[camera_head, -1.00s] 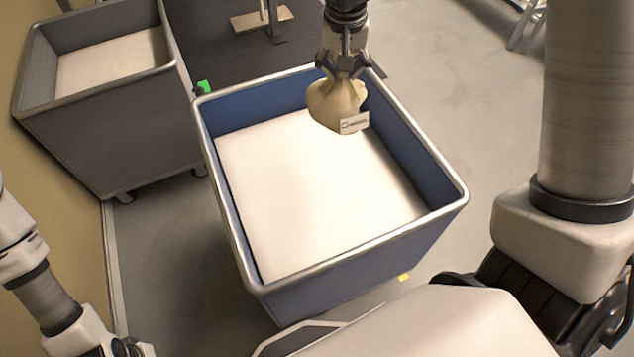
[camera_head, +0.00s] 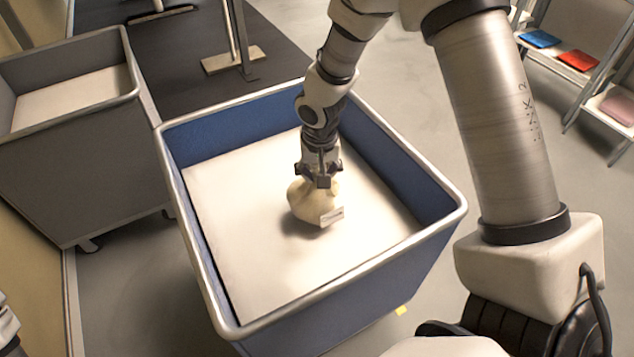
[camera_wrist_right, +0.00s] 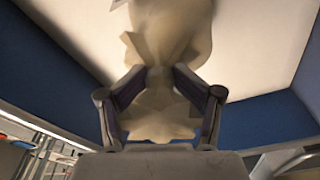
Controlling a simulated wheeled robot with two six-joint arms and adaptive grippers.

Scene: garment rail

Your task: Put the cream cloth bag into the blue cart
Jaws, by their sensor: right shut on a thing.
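The cream cloth bag (camera_head: 312,202) has a small white tag and hangs inside the blue cart (camera_head: 205,262), just above or on its pale floor; I cannot tell if it touches. A shadow lies on the floor beside it. My right gripper (camera_head: 320,180) points down and is shut on the bag's gathered neck. In the right wrist view the bag (camera_wrist_right: 170,35) shows between the two fingers (camera_wrist_right: 160,90), with loose cloth bunched toward the palm. Only a small part of my left arm shows at the lower left edge; its gripper is out of view.
A grey cart (camera_head: 70,135) with a pale floor stands to the left. A rack (camera_head: 590,60) with folded blue and red items is at the upper right. A stand's base (camera_head: 233,60) sits behind the blue cart. The blue cart's floor around the bag is clear.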

